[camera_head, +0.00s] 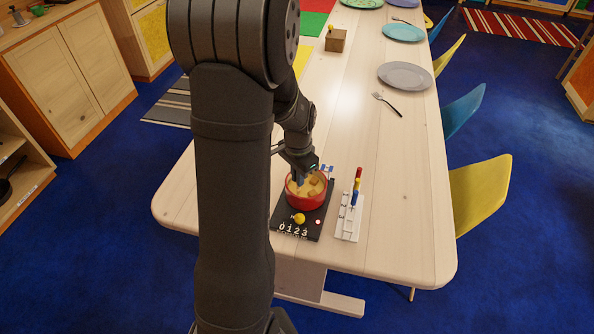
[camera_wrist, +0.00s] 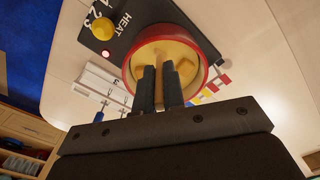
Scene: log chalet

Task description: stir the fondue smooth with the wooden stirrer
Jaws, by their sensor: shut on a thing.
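The red pot (camera_head: 306,203) stands on a black hotplate (camera_head: 280,221) at the near end of the table. It also shows in the wrist view (camera_wrist: 211,48). Yellow fondue (camera_head: 316,180) fills it, with lumps visible in the wrist view. My gripper (camera_wrist: 160,70) is shut on the wooden stirrer (camera_wrist: 159,92), a pale stick between the two dark fingers. The fingers point down over the pot. The stirrer's lower end seems to be in the fondue, but the fingers partly hide it.
The hotplate has a yellow knob (camera_head: 299,218) and a lit red light (camera_wrist: 105,53). A white rack (camera_head: 347,222) with coloured-handled forks (camera_head: 356,185) stands close right of the hotplate. Farther back are a wooden box (camera_head: 336,40), a grey plate (camera_head: 405,75) and a fork (camera_head: 386,103).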

